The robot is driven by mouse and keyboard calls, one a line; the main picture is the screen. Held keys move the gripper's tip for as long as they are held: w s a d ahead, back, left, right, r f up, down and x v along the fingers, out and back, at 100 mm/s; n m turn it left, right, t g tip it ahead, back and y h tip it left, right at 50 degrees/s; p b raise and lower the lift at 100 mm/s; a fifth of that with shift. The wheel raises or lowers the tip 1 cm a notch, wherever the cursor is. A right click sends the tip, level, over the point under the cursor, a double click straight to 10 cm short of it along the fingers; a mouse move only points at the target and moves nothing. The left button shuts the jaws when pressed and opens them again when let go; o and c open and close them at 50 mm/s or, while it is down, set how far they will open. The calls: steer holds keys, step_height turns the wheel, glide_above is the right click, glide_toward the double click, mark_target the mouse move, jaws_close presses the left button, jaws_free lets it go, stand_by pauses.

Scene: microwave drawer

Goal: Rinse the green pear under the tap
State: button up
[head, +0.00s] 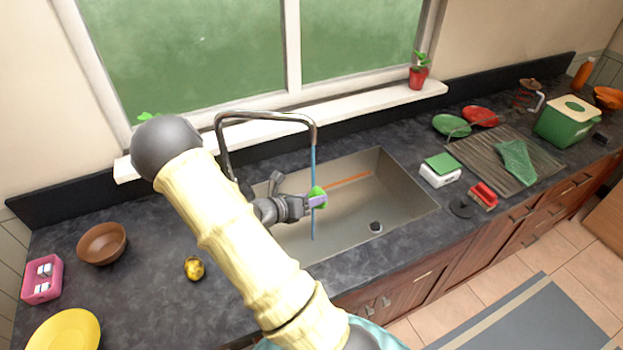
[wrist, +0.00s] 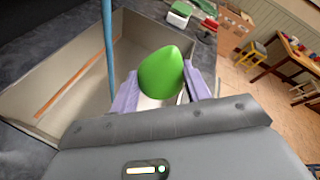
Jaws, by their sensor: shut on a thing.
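My gripper (head: 308,203) is shut on the green pear (head: 319,193) and holds it above the sink (head: 403,192). In the wrist view the pear (wrist: 161,74) sits between the two purple fingers of my gripper (wrist: 158,92). The tap (head: 268,116) is a tall metal arch behind the sink, and a blue stream of water (head: 313,222) falls from its spout. In the head view the stream passes right at the pear. In the wrist view the stream (wrist: 107,40) runs to the left of the pear, and I cannot tell whether it touches it.
A wooden stick (head: 347,182) and a dark drain (head: 376,227) are in the sink. A sponge on a white holder (head: 440,175) and a red brush (head: 484,194) stand to its right. A yellow-brown fruit (head: 194,268) and a brown bowl (head: 101,243) are on the left counter.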

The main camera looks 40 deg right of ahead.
steer(key=shift+r, duration=0.1)
steer(key=s+a+r+p, duration=0.2)
steer(key=s+r, duration=0.1)
steer(key=s, duration=0.1)
steer(key=shift+s+a+r, duration=0.15)
steer(key=shift+s+r, duration=0.1)
steer(key=shift+r, duration=0.15)
stand_by(0.9)
